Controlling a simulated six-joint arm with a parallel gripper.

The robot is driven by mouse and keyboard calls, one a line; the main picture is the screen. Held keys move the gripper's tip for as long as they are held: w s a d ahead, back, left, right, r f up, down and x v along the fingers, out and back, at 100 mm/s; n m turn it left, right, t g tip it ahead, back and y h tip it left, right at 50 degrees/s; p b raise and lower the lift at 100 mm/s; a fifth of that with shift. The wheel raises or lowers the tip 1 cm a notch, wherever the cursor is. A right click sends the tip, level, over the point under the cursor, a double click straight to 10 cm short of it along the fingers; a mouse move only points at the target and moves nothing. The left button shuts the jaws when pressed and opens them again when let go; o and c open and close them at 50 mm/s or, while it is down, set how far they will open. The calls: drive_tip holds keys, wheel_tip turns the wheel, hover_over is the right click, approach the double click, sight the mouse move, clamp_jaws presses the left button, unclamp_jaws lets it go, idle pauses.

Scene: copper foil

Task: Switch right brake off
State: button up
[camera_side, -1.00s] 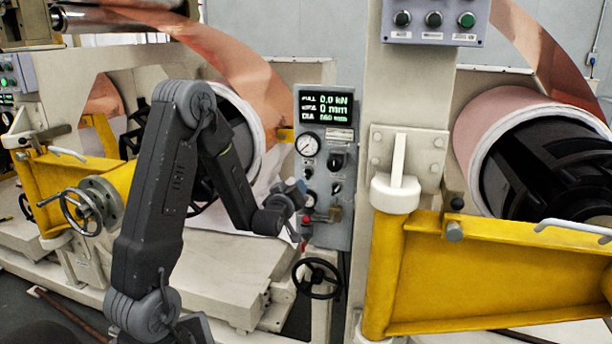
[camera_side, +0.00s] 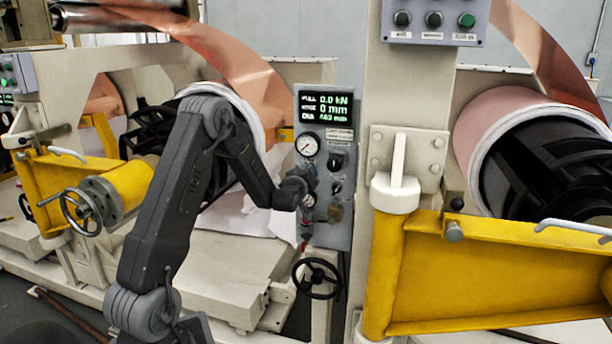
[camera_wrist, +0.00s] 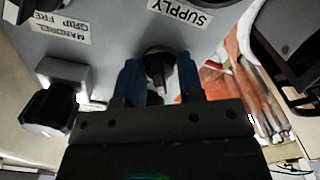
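A grey control panel (camera_side: 325,228) with a lit display, round gauges and dark knobs stands in the middle of the side view. My gripper (camera_side: 309,200) is at its lower left part. In the wrist view my gripper (camera_wrist: 160,82) has two blue fingers apart, one on each side of a dark knob (camera_wrist: 158,65) near an upside-down SUPPLY label (camera_wrist: 180,15). I cannot tell whether the fingers touch it. No brake label is readable, so I cannot tell which control is the right brake.
Another black knob (camera_wrist: 48,110) sits left of my gripper, near a MANDREL GRIP FREE label (camera_wrist: 60,27). A dark handwheel (camera_side: 317,278) is below the panel. A yellow arm (camera_side: 480,275) and a cream column (camera_side: 410,90) stand to the right.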

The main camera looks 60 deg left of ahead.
drive_tip(key=c, duration=0.5)
drive_tip(key=shift+c, duration=0.2)
drive_tip(key=shift+m, duration=0.3)
drive_tip(key=m, duration=0.5)
drive_tip(key=shift+m, duration=0.3)
drive_tip(key=m, duration=0.5)
drive_tip(key=shift+m, duration=0.3)
drive_tip(key=shift+d, duration=0.1)
drive_tip(key=o, duration=0.6)
drive_tip(key=shift+c, duration=0.2)
